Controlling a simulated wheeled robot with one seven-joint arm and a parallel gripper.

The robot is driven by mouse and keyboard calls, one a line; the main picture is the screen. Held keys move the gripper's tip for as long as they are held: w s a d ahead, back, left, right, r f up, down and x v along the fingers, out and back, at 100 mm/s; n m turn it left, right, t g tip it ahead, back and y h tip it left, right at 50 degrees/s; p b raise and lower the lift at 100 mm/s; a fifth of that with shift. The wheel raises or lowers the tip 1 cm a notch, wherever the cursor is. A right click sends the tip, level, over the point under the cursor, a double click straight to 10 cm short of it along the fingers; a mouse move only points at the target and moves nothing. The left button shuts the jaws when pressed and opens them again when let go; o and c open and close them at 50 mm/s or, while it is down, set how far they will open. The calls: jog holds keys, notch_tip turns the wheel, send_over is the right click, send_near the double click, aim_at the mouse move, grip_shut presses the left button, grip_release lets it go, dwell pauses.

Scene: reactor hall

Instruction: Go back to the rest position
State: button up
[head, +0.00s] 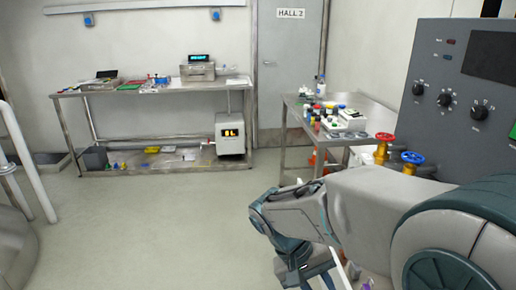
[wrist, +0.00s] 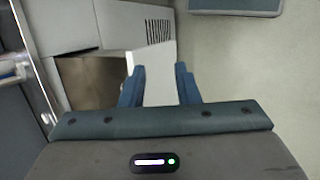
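My arm reaches in from the lower right of the head view, bent downward at its far end. The fingers are over a light panel and the floor. In the head view the gripper end is low in the picture and partly cut off by the bottom edge.
A steel table (head: 150,87) with instruments stands along the back wall. Another steel table (head: 325,135) with bottles stands right of centre. A grey control panel (head: 455,100) with knobs, and red and blue valve handles (head: 412,158), are close on the right. The middle floor (head: 170,220) is clear.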

jog(key=s+d+r+t+y+p, duration=0.2)
jog(key=s+r+t+y+p, duration=0.2)
jog(key=r, duration=0.5)
jog(key=shift+r+m+t+y+p, duration=0.15)
jog(key=shift+m+t+y+p, duration=0.3)
jog(key=shift+y+p, duration=0.45)
jog(key=shift+s+d, duration=0.1)
